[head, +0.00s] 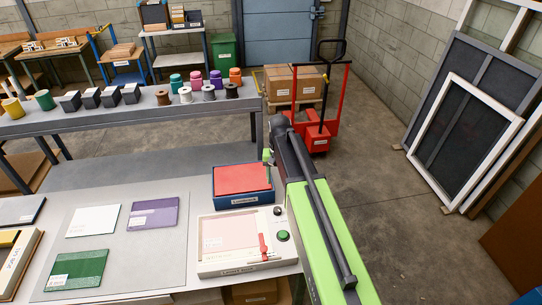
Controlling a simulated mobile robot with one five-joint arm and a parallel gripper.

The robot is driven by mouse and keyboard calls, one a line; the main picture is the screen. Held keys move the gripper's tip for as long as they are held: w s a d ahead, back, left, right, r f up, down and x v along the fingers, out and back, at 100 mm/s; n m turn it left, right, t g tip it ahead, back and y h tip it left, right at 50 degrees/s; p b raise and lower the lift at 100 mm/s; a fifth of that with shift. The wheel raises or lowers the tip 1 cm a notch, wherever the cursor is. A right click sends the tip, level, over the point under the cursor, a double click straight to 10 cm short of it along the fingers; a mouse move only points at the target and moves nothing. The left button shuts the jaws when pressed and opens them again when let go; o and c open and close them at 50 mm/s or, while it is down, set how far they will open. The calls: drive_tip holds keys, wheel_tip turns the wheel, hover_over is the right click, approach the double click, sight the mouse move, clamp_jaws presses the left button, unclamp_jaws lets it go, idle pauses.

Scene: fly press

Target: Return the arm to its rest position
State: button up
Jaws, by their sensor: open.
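My arm, green and black, reaches from the bottom right up past the right end of the near table (145,225). At its far end, my gripper (267,163) shows small and partly hidden behind the arm's dark joint. It is open, and I see nothing held in it. It appears beside the back right corner of a blue box with a red top (241,180). I cannot tell its height above the table.
On the near table lie a white press unit (205,262) with a red lever and flat white (93,220), purple (153,214) and green (76,270) pieces. A long bench (60,122) with spools stands behind. A red pallet truck (318,138) is further back.

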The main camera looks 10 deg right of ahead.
drive_tip(key=s+f+b, duration=0.2)
drive_tip(key=f+b, duration=0.1)
drive_tip(key=s+f+b, duration=0.2)
drive_tip(key=f+b, duration=0.1)
drive_tip(key=f, duration=0.1)
drive_tip(key=s+f+b, duration=0.3)
drive_tip(key=f+b, duration=0.1)
drive_tip(key=shift+d+f, duration=0.1)
drive_tip(key=shift+f, duration=0.05)
drive_tip(key=shift+n, duration=0.5)
drive_tip(key=s, duration=0.1)
drive_tip(key=s+f+b, duration=0.2)
drive_tip(key=shift+s, duration=0.35)
drive_tip(key=shift+n, duration=0.6)
drive_tip(key=s, duration=0.4)
drive_tip(key=shift+s+r, duration=0.15)
drive_tip(key=shift+r, duration=0.1)
drive_tip(key=shift+d, duration=0.1)
drive_tip(key=shift+n, duration=0.3)
